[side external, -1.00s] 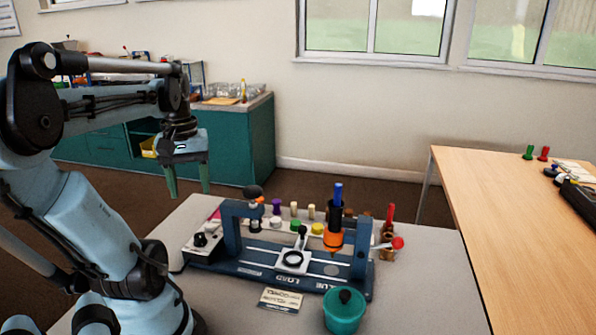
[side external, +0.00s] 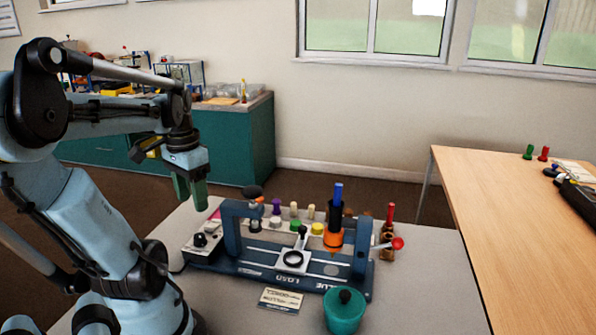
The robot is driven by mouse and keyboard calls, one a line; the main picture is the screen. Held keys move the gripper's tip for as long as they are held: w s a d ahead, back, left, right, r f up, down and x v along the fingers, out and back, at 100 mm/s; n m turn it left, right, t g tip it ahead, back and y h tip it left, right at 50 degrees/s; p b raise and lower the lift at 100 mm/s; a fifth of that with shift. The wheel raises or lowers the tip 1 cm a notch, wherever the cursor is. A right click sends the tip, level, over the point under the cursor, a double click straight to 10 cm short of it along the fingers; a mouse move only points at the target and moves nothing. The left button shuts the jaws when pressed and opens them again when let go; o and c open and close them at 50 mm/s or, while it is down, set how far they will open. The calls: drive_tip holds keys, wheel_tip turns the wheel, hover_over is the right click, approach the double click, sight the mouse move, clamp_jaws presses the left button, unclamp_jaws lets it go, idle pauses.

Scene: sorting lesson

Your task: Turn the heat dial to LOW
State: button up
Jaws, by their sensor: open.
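A small pale box with a black knob, which looks like the heat dial (side external: 200,240), sits at the left end of the blue bench fixture (side external: 262,274). Its markings and the knob's setting are too small to read. My gripper (side external: 191,205), with green fingers, hangs above and slightly left of the dial box. It is open and empty, and it appears apart from the knob.
The fixture carries two blue uprights, a black-and-orange holder (side external: 334,238) with a blue stick, and a small white platform (side external: 292,260). Several coloured-cap pieces stand behind it. Bare grey table is at right.

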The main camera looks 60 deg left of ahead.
sight(199, 235)
wheel_tip(199, 235, down, 10)
drive_tip(key=shift+r, duration=0.2)
drive_tip(key=m, duration=0.4)
drive_tip(key=shift+r, duration=0.3)
wheel_tip(199, 235, up, 16)
drive_tip(key=shift+t+y, duration=0.7)
drive_tip(key=shift+t, duration=0.2)
drive_tip(key=w+d, duration=0.1)
drive_tip(key=w, duration=0.1)
drive_tip(key=w+d, duration=0.2)
drive_tip(key=w, duration=0.1)
drive_tip(key=w+d, duration=0.2)
drive_tip(key=w, duration=0.1)
drive_tip(key=shift+d, duration=0.15)
drive_tip(key=w+d+t, duration=0.3)
drive_tip(key=w+d, duration=0.2)
drive_tip(key=d, duration=0.2)
drive_tip(key=shift+w+d, duration=0.35)
